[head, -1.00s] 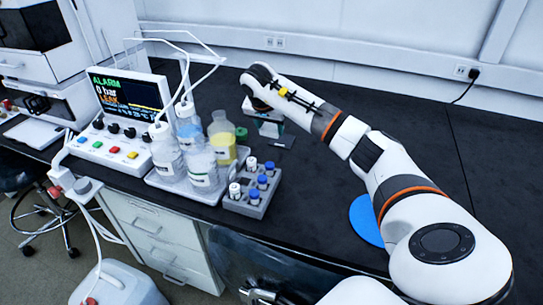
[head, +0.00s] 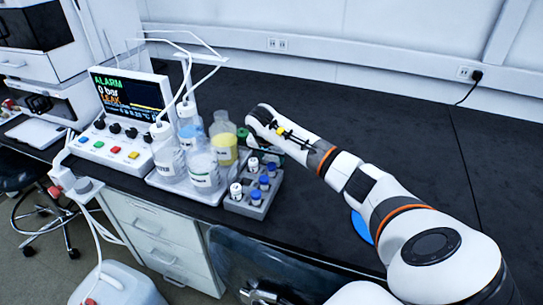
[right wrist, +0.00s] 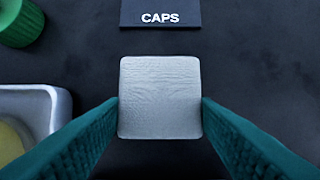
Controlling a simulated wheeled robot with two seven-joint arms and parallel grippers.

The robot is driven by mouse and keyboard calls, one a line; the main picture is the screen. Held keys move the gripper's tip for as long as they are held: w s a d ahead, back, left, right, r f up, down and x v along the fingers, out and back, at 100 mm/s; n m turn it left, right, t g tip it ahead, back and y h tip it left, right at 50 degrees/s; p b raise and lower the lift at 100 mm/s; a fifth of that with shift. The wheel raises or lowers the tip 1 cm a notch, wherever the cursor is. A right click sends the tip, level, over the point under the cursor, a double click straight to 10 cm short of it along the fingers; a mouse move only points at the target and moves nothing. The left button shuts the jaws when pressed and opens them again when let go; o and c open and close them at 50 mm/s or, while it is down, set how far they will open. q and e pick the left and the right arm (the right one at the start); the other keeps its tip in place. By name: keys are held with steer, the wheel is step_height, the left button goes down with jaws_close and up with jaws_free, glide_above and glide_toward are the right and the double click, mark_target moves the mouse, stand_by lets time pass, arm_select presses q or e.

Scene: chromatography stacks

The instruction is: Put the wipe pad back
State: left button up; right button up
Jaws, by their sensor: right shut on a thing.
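The wipe pad is a pale, square, textured pad (right wrist: 160,97) in the middle of the right wrist view. My right gripper (right wrist: 160,112) is shut on it, with a teal finger against its left and right sides. In the head view my right gripper (head: 264,149) is low over the bench, behind the vial rack and right of the bottles. The pad is hidden there. I cannot tell whether the pad touches the bench. A dark label plate reading CAPS (right wrist: 160,13) lies just beyond the pad. My left gripper is not in view.
A green cap (right wrist: 21,22) lies near the pad, by the bottle tray (right wrist: 58,105). A vial rack (head: 238,208) stands close in front of my right gripper. A blue disc (head: 361,226) lies partly under my arm. The bench behind (head: 350,110) is clear.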

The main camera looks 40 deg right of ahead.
steer(key=o, duration=0.9)
steer(key=shift+f, duration=0.1)
steer(key=shift+o, duration=0.2)
steer(key=shift+a+r, duration=0.1)
steer(key=shift+r, duration=0.3)
steer(key=v, duration=1.1)
steer(key=shift+s+r, duration=0.15)
steer(key=shift+r, duration=0.05)
steer(key=shift+a+r+p, duration=0.1)
steer(key=shift+p, duration=0.2)
